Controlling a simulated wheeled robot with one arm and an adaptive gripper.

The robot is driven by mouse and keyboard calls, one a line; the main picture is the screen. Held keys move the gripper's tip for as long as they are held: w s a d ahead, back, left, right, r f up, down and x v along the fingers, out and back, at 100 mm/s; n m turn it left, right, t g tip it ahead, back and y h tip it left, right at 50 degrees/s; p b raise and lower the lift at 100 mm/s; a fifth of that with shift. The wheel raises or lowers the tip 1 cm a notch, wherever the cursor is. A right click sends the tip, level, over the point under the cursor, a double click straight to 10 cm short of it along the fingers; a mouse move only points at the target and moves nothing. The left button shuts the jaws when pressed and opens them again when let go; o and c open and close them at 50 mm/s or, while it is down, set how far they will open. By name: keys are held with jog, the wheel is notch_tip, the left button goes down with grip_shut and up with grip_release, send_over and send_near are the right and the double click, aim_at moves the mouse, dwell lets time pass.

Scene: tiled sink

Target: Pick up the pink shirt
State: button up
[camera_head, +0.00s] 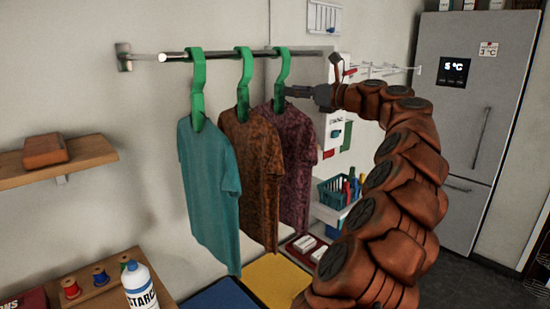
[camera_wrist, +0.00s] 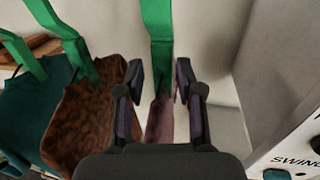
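The pink shirt (camera_head: 297,165), dark and mottled pink, hangs on a green hanger (camera_head: 281,75) at the right end of the metal rail (camera_head: 230,55). My gripper (camera_head: 290,91) is beside the hanger's lower part, just above the shirt's shoulder. In the wrist view my gripper (camera_wrist: 160,82) is open, with one finger on each side of the green hanger (camera_wrist: 157,35). The pink shirt (camera_wrist: 160,122) shows as a narrow strip between the fingers. No contact with the hanger is visible. The gripper's palm hides the lower part of the shirt there.
A brown patterned shirt (camera_head: 252,165) and a teal shirt (camera_head: 210,185) hang to the left. A white unit marked "SWIND" (camera_wrist: 290,155) is at the right in the wrist view. A blue-green basket (camera_head: 335,192) and a fridge (camera_head: 475,120) stand to the right.

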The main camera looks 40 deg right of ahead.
aim_at(280, 96)
jog(key=shift+w, duration=0.85)
jog(key=w, duration=0.1)
jog(key=w+p, duration=0.1)
jog(key=w, duration=0.2)
jog(key=shift+w+a, duration=0.1)
jog(key=shift+a, duration=0.25)
jog(key=shift+c, duration=0.3)
grip_shut()
